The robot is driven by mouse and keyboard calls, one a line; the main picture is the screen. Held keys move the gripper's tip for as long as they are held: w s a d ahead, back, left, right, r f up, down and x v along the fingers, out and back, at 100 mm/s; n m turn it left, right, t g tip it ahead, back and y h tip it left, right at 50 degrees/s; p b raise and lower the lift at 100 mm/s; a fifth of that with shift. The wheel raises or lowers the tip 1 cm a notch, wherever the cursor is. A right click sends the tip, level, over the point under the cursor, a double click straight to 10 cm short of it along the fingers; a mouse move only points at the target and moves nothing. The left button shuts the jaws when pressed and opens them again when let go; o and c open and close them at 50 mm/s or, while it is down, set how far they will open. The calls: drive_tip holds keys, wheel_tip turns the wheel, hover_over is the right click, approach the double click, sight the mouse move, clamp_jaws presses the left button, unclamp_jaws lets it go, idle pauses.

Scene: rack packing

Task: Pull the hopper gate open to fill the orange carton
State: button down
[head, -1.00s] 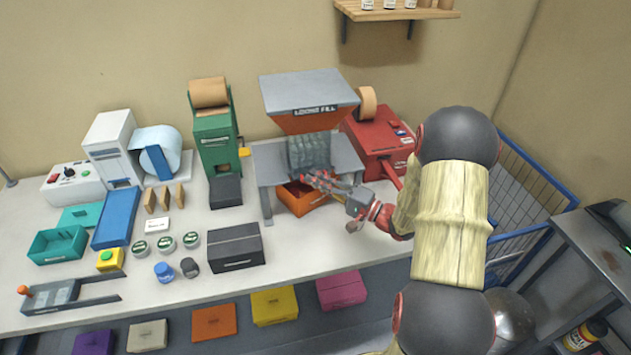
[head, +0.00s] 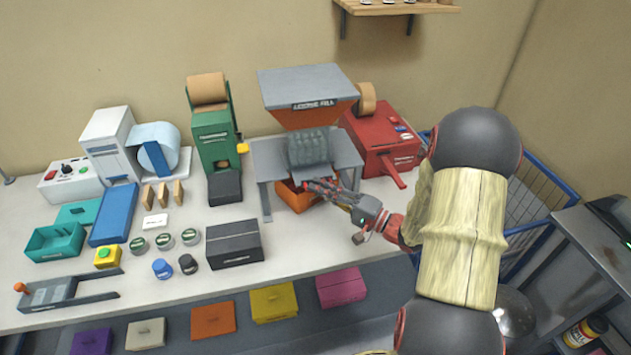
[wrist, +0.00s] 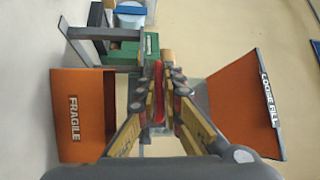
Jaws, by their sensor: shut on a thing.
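The hopper (head: 308,118) has a grey lid, an orange funnel marked LOOSE FILL and a grey ribbed part below it, on a grey stand. The orange carton (head: 294,199) sits under the stand, partly hidden by my gripper (head: 318,187). In the wrist view the carton (wrist: 82,118) shows its FRAGILE label at left, and the funnel (wrist: 235,100) is at right. My gripper (wrist: 163,75) is shut on a red bar (wrist: 158,92), which looks like the gate handle, between carton and funnel. The carton's contents are hidden.
A red machine (head: 380,145) with a lever stands close right of the hopper. A green tape dispenser (head: 215,150) stands left. A black box (head: 234,244), lidded jars and a teal tray (head: 57,243) are on the table. The table's front right is clear.

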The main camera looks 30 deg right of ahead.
drive_tip(key=s, duration=0.2)
drive_tip(key=s+a, duration=0.1)
drive_tip(key=s, duration=0.2)
drive_tip(key=shift+a+f+b, duration=0.15)
drive_tip(key=shift+a+b, duration=0.05)
drive_tip(key=shift+b, duration=0.15)
drive_tip(key=c, duration=2.2)
unclamp_jaws()
drive_tip(key=shift+c, duration=0.2)
drive_tip(key=v, duration=1.2)
